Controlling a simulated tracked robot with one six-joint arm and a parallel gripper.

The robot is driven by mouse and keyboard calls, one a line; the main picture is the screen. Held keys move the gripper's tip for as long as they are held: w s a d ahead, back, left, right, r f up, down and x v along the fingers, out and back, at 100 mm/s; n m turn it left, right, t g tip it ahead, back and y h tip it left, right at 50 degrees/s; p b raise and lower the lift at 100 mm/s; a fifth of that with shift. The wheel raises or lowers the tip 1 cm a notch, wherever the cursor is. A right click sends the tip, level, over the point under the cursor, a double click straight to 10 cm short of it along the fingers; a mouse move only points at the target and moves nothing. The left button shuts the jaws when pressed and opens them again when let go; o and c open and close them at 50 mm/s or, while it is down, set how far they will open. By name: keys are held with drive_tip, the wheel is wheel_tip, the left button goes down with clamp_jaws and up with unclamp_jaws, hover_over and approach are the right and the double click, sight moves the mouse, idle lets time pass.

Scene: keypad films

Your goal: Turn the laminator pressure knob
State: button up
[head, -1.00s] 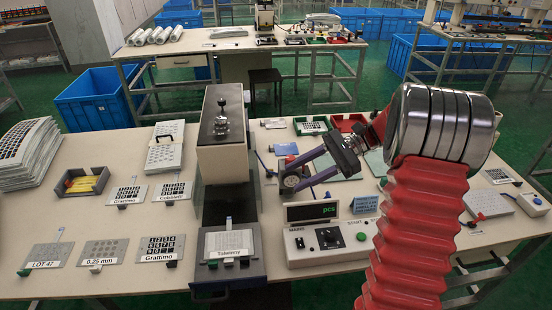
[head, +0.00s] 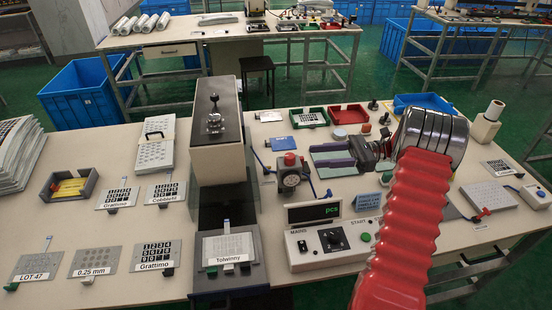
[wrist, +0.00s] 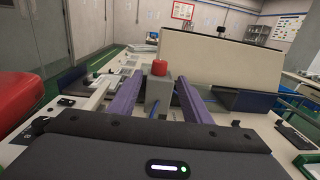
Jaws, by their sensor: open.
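The laminator (head: 218,160) is a tall pale box with a dark top at the middle left. A chrome and black knob-like part (head: 214,118) stands on its top. To its right is a small grey unit with a red cap (head: 290,159); in the wrist view the red cap (wrist: 159,68) is on a grey block. I cannot tell which one is the pressure knob. My gripper (head: 318,157) is open and empty, its purple fingers pointing left toward the red-capped unit, apart from it. In the wrist view my gripper (wrist: 158,82) frames the grey block between its fingers.
A control box (head: 330,240) with a black dial and green button stands at the front. Small trays (head: 348,115) lie behind my gripper. Labelled film plates (head: 157,255) lie on the left. A blue tote (head: 85,98) stands beyond the table.

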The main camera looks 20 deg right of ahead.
sight(290, 159)
drive_tip(key=x, duration=1.3)
drive_tip(key=shift+a, duration=0.4)
drive_tip(key=shift+w, duration=0.1)
drive_tip(key=shift+c, duration=0.5)
drive_tip(key=c, duration=0.9)
